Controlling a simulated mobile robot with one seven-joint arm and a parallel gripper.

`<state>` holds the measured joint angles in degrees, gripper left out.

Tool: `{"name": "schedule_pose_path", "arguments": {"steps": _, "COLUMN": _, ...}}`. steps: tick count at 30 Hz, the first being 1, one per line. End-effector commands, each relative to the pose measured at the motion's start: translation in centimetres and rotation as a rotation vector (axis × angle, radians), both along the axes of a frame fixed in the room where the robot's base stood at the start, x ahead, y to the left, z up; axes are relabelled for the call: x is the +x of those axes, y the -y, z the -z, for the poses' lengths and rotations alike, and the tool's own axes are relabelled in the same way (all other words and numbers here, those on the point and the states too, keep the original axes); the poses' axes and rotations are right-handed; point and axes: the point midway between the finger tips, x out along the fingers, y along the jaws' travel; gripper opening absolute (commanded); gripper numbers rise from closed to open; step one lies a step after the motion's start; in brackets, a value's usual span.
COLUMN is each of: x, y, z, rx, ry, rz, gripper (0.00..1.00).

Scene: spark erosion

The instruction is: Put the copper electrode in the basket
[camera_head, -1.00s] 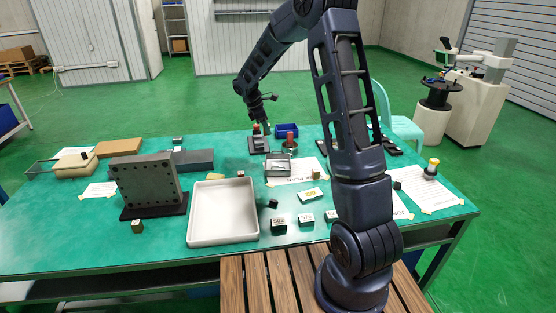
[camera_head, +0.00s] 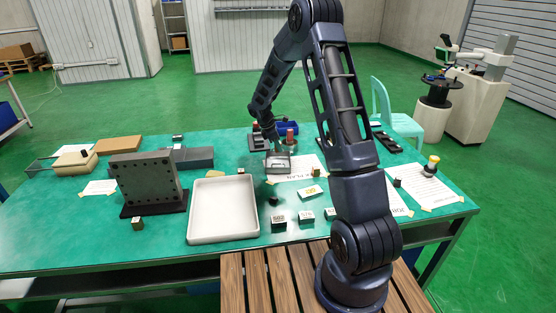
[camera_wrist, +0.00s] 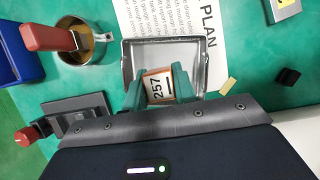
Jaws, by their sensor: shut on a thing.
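The copper electrode (camera_wrist: 158,86), a copper-coloured block with a white label reading 257, is between the two green fingers of my gripper (camera_wrist: 159,90) in the wrist view. The fingers are shut on it. The basket, a grey metal open box (camera_wrist: 128,52), lies just beyond the fingers, and the electrode overlaps its near part in the picture. I cannot tell how high the electrode is above the basket floor. In the head view the basket (camera_head: 278,168) is near the middle of the table, with my gripper (camera_head: 275,147) at its back side; the electrode is not clear there.
A metal cup (camera_wrist: 101,51) with a red-handled tool and a blue bin (camera_wrist: 15,60) stand left of the basket in the wrist view. A dark holder (camera_wrist: 75,108) is nearby. A white tray (camera_head: 193,207) and a dark drilled plate (camera_head: 143,185) stand left in the head view.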

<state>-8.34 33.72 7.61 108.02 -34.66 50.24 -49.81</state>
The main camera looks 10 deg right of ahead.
Motion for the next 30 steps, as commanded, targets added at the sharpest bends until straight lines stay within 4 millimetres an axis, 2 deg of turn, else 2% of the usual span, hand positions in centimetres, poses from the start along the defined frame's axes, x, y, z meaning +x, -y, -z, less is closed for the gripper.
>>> {"name": "schedule_pose_path", "arguments": {"steps": 1, "x": 0.0, "y": 0.0, "z": 1.0, "rx": 0.000, "ry": -0.003, "rz": -0.001, "gripper": 0.00}}
{"name": "schedule_pose_path", "arguments": {"steps": 4, "x": 0.0, "y": 0.0, "z": 2.4, "rx": 0.000, "ry": -0.001, "rz": -0.001, "gripper": 0.00}}
{"name": "schedule_pose_path", "arguments": {"steps": 13, "x": 0.0, "y": 0.0, "z": 4.2, "rx": 0.000, "ry": -0.001, "rz": -0.002, "gripper": 0.00}}
{"name": "schedule_pose_path", "arguments": {"steps": 21, "x": 0.0, "y": 0.0, "z": 7.6, "rx": 0.000, "ry": -0.001, "rz": -0.002, "gripper": 0.00}}
{"name": "schedule_pose_path", "arguments": {"steps": 30, "x": 0.0, "y": 0.0, "z": 7.7, "rx": 0.000, "ry": 0.001, "rz": 0.000, "gripper": 0.00}}
